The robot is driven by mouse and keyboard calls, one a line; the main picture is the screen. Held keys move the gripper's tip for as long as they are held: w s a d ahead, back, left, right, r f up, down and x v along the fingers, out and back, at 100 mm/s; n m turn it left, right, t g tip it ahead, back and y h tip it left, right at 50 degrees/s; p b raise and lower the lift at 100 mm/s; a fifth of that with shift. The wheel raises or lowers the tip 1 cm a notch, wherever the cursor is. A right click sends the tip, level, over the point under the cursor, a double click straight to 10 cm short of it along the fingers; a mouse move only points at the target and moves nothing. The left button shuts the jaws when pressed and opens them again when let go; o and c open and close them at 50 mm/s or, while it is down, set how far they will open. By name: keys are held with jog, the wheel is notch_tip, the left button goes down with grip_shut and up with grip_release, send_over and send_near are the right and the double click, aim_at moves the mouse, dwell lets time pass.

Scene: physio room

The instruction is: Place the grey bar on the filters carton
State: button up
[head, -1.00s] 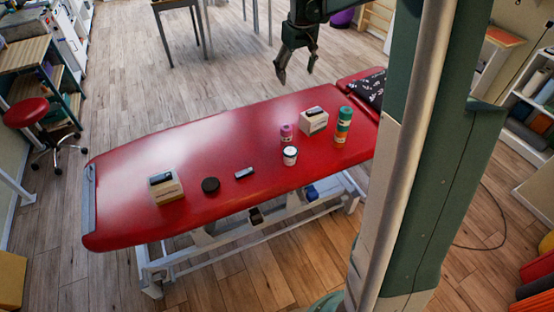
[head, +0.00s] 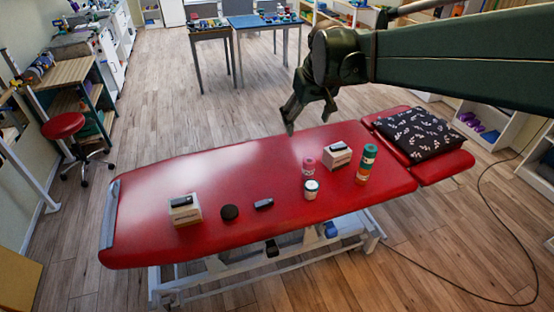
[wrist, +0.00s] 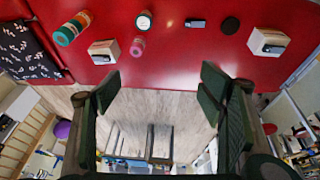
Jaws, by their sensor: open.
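A small dark grey bar (head: 264,203) lies flat near the middle of the red treatment table; in the wrist view (wrist: 195,23) it is at the top. Two pale cartons stand on the table, one at the left (head: 187,215) and one farther right (head: 338,160).
A black disc (head: 229,212) lies left of the bar. A white tub (head: 311,190), a pink bottle (head: 308,168) and a striped green-orange cylinder (head: 366,164) stand to its right. A patterned dark pillow (head: 417,134) lies on the headrest.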

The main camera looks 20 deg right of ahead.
jog(key=s+a+f+t, duration=0.1)
jog(key=s+a+f, duration=0.1)
jog(key=s+a, duration=0.2)
jog(key=s+a+f+t, duration=0.1)
jog(key=s+a+f, duration=0.1)
jog(key=s, duration=0.9)
jog(key=s+a+f+t, duration=0.1)
jog(key=s+a+f, duration=0.1)
jog(key=s+a, duration=0.3)
jog(key=shift+s+a+y, duration=0.3)
jog(key=shift+s+y, duration=0.1)
jog(key=shift+s, duration=0.75)
jog(key=shift+o, duration=0.2)
